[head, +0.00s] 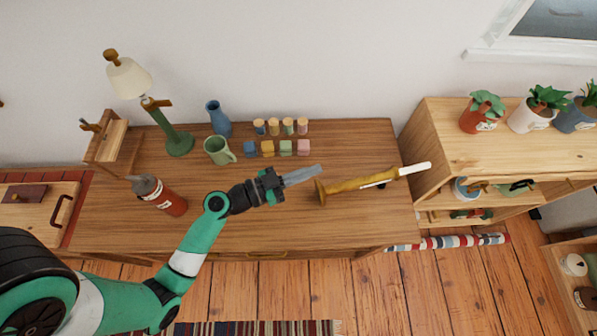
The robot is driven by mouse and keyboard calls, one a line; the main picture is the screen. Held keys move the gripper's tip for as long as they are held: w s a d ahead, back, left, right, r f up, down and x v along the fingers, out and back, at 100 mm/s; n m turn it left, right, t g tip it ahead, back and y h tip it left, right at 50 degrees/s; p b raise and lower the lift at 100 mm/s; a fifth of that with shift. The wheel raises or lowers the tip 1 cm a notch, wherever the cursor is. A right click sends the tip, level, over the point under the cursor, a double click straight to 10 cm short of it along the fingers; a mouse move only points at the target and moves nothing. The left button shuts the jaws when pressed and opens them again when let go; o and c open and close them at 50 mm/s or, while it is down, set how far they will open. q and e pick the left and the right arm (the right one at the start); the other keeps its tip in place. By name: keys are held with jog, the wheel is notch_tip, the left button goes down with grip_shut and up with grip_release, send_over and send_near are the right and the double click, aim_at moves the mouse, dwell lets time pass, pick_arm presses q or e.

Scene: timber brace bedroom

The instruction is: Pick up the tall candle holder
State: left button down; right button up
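The tall candle holder (345,186) is brass-coloured with a white candle (414,169) at its right end. It appears to lie on its side on the wooden table, its round base to the left and the candle reaching past the table's right edge. My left gripper (318,171) points right, its pale fingertips close to the base end and just above it in the picture. No contact shows. The fingers overlap from this angle, so I cannot tell whether they are open. My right gripper is not in view.
On the table (300,230) stand a lamp (180,142), green mug (217,150), blue vase (218,118), red-grey bottle (160,195) and several small jars and blocks (285,147). A wooden shelf (433,140) with potted plants stands right. The table's front right is clear.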

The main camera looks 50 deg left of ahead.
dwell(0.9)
pick_arm(q)
jog(key=shift+c, duration=1.8)
grip_release()
